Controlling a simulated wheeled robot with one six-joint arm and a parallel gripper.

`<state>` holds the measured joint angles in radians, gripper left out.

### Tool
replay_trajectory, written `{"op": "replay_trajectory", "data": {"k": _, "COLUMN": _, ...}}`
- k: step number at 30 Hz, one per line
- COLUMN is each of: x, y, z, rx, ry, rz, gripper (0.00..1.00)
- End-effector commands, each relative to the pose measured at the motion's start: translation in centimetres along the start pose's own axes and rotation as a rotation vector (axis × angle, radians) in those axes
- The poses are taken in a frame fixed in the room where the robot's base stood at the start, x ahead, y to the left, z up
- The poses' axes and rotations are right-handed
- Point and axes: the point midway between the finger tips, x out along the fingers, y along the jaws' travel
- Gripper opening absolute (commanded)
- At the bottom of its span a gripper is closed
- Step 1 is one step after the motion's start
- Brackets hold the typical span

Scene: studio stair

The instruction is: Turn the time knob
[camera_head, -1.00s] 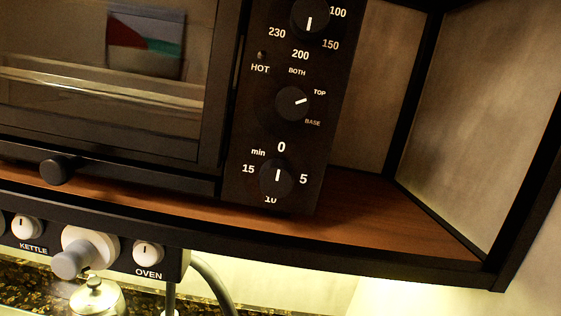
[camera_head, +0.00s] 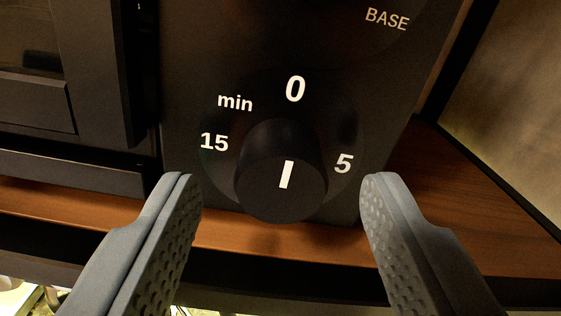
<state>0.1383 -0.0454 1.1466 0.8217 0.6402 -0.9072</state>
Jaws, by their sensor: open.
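The time knob (camera_head: 282,172) is a round black knob with a white pointer line, at the bottom of the oven's black control panel (camera_head: 190,60). Its pointer line is nearly upright, towards the 0. The marks 0, 5, 15 and "min" show around it; the knob hides the bottom of the dial. My gripper (camera_head: 281,185) is open, with one grey finger on the left of the knob and one on the right. Gaps show between both fingertips and the knob, and nothing is between the fingers except the view of the knob.
The oven's dark door edge (camera_head: 95,80) is at the left. A wooden shelf (camera_head: 455,205) runs under the oven, with a dark front edge below it. At the upper right is a pale wall panel (camera_head: 510,120) behind a black frame.

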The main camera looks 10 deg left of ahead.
Motion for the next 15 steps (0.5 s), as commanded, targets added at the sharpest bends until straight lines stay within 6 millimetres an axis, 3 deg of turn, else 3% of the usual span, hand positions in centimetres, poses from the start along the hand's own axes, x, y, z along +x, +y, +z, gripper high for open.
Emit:
{"op": "replay_trajectory", "data": {"k": 11, "x": 0.43, "y": 0.01, "z": -0.02, "rx": 0.000, "ry": 0.000, "rz": 0.001, "gripper": 0.52}}
{"op": "replay_trajectory", "data": {"k": 15, "x": 0.43, "y": 0.01, "z": -0.01, "rx": 0.000, "ry": 0.000, "rz": 0.000, "gripper": 0.25}}
